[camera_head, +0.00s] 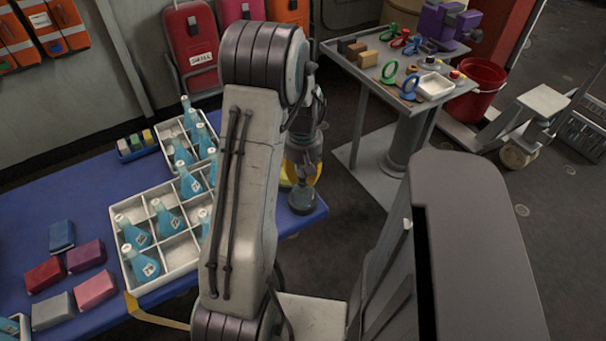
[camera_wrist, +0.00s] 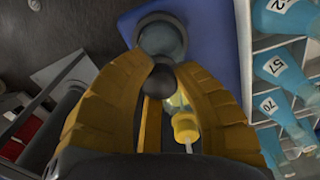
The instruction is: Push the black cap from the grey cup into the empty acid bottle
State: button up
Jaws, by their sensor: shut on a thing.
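My gripper (camera_wrist: 160,72) points down at the corner of the blue table, its yellow fingers closed on a rounded black cap (camera_wrist: 160,80) between the tips. The grey cup (camera_wrist: 162,38) stands at the table corner, just past the fingertips in the wrist view. In the head view my gripper (camera_head: 303,180) is right above the grey cup (camera_head: 302,200). I cannot tell whether the cap still touches the cup. Teal bottles (camera_head: 140,263) with number labels stand in white crates. I cannot tell which one is the empty acid bottle.
A divided white crate (camera_head: 121,212) and a second one behind it lie left of my arm on the blue table (camera_head: 30,210). Coloured blocks (camera_head: 85,255) lie further left. A yellow object (camera_wrist: 186,127) shows between my fingers. A grey side table (camera_head: 350,58) stands back right.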

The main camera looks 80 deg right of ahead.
jog(key=o, duration=1.4)
jog(key=shift+r, duration=0.15)
jog(key=shift+r+p, duration=2.05)
jog(key=shift+r, duration=0.55)
